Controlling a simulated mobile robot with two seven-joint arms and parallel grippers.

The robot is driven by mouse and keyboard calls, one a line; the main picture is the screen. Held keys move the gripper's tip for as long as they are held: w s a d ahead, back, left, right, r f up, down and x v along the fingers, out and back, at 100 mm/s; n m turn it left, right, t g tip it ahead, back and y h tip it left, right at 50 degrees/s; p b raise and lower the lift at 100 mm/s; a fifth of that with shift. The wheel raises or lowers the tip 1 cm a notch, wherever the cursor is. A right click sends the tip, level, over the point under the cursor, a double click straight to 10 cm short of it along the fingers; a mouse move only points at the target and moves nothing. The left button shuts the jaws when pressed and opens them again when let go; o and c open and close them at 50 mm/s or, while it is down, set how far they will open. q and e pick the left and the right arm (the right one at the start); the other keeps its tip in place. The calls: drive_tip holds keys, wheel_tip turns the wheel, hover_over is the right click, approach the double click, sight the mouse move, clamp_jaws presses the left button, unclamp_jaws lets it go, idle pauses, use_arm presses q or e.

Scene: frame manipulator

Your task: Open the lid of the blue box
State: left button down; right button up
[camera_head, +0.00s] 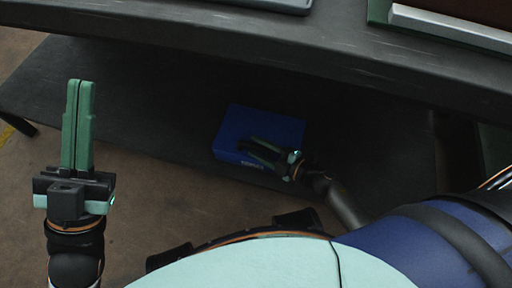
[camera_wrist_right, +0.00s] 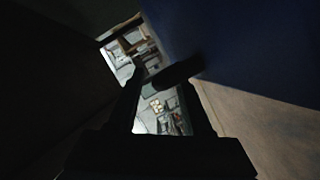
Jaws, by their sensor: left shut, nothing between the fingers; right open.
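The blue box (camera_head: 240,117) sits on the dark lower shelf under the table; its flat top looks closed, and pale lettering shows on its near side. My right gripper (camera_head: 250,147) is open at the near part of the box and overlaps its top and near side in the head view. I cannot tell whether it touches the box. In the right wrist view a large blue surface (camera_wrist_right: 250,45) fills the upper right, beside the dark fingers, with nothing clear between them. My left gripper (camera_head: 80,83) is shut and empty, pointing up, far left of the box.
The dark tabletop (camera_head: 240,32) runs above and behind the box and overhangs the lower shelf (camera_head: 120,100). A grey tray-like object (camera_head: 270,4) and a green-edged item (camera_head: 379,12) lie on the tabletop. The shelf left of the box is clear.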

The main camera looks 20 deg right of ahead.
drive_tip(key=shift+w+a+f, duration=0.1)
drive_tip(key=shift+w+a, duration=0.2)
drive_tip(key=shift+w, duration=0.15)
clamp_jaws()
idle(1.2)
